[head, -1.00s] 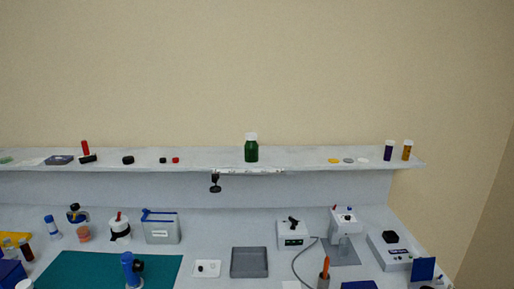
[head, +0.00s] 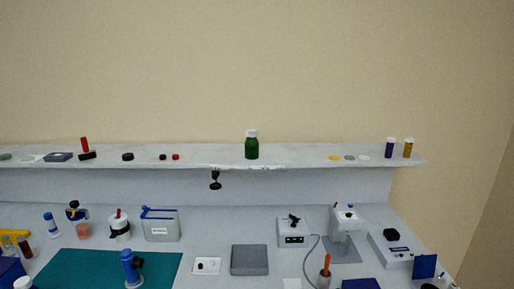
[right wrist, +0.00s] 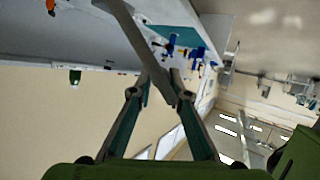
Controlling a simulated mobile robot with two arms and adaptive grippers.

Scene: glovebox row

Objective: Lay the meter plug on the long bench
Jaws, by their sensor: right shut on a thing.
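In the right wrist view my right gripper (right wrist: 160,91) has its two fingers closed on a long, thin grey bar (right wrist: 138,45). The bar runs from the fingertips to the top edge, where it leaves the picture. I cannot tell whether it is the meter plug or part of it. In the head view the long bench (head: 210,238) lies below the shelf. A white meter-like box (head: 293,239) with a black piece on top stands on it. A grey cable (head: 300,262) runs down beside the box. Neither gripper shows in the head view.
The bench holds a grey tray (head: 249,260), a green mat (head: 80,267), a white stand (head: 344,222) and a holder with an orange handle (head: 325,272). A green bottle (head: 252,146) stands on the shelf (head: 300,157).

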